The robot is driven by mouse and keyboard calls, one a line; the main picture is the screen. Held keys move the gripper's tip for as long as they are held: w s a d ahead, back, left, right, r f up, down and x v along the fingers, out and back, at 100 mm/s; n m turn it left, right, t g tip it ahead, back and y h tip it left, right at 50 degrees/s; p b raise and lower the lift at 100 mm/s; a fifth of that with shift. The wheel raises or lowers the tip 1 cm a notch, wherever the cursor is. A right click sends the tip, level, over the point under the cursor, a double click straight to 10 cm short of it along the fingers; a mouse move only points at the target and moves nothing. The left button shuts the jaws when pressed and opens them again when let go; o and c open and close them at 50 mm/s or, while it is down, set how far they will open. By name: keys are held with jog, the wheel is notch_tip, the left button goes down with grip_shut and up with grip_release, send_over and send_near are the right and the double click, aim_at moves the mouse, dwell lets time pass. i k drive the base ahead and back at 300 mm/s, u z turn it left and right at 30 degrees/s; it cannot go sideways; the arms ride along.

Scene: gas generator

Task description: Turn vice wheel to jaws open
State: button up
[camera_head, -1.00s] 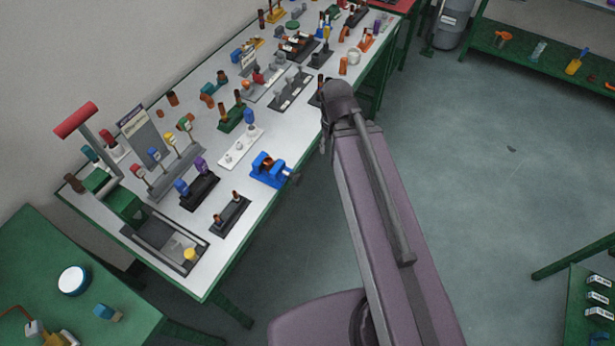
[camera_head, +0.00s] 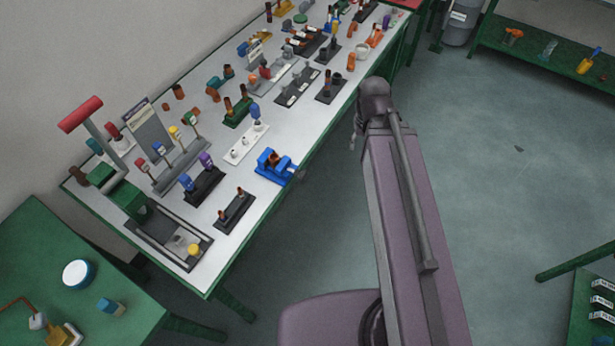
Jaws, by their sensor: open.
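The blue vice (camera_head: 268,170) stands at the front edge of the white-topped workbench. Its jaws show a brownish part between them; the exact gap is too small to judge. Its wheel (camera_head: 300,175) is a small grey shape on the right end, past the bench edge, and its turn angle cannot be read. My gripper (camera_head: 355,142) shows only as a small dark part at the left side of my arm, mostly hidden behind it. It is right of and apart from the vice, over the floor side, with nothing seen in it.
The workbench (camera_head: 228,262) holds several fixtures: a white holder (camera_head: 246,146), a black block with two pegs (camera_head: 235,211) and a red-handled green press (camera_head: 122,188). A green table (camera_head: 40,250) stands at lower left. The floor (camera_head: 490,220) right of my arm is clear.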

aim_at(302, 176)
jog(key=z, duration=0.05)
jog(key=k, duration=1.95)
jog(key=u, duration=0.65)
jog(key=i, duration=1)
jog(key=u, duration=0.05)
